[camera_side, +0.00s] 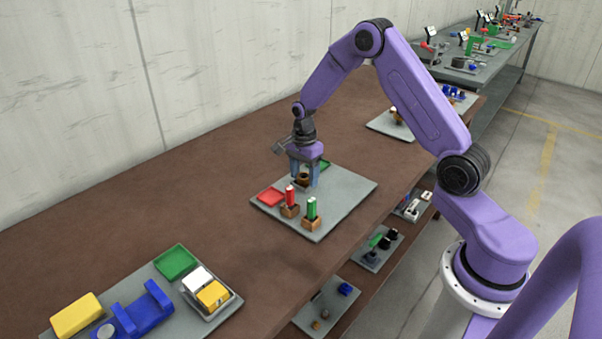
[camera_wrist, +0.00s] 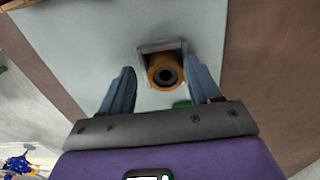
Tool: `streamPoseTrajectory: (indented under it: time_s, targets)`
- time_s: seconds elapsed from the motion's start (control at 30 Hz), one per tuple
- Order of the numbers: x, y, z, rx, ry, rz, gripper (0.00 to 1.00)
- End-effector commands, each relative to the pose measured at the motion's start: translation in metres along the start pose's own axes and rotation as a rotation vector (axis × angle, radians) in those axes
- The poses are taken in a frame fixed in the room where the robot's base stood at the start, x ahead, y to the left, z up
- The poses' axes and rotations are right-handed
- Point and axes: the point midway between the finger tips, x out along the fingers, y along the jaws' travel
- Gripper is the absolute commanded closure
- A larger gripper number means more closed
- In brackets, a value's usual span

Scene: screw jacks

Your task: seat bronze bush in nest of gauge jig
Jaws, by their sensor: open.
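The bronze bush (camera_wrist: 165,74) is an orange-brown ring with a dark bore, with a grey square-edged nest (camera_wrist: 148,48) around its far side in the wrist view. I cannot tell whether it sits fully down. In the side view the bush (camera_side: 302,178) is a small brown shape partly hidden by the fingers. My gripper (camera_wrist: 162,86) is open, with one blue-grey finger on each side of the bush. A gap shows at the left finger; the right finger is close. In the side view my gripper (camera_side: 304,177) points down over the grey jig plate (camera_side: 345,187).
A red tray (camera_side: 270,197), a red-handled gauge (camera_side: 290,199) and a green-handled gauge (camera_side: 311,211) in brown blocks stand near my gripper. Another plate with a blue fixture (camera_side: 140,312) is at front left. Bare brown bench lies between.

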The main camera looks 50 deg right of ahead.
Motion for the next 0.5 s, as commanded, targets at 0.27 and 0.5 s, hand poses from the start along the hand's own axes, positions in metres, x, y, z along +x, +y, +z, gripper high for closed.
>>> streamPoseTrajectory:
  time_s: [0.27,0.5]
  targets:
    - [-0.061,-0.003,0.0,-0.001,0.001,-0.017,0.38]
    - [-0.102,-0.003,0.001,-0.001,0.001,-0.016,0.38]
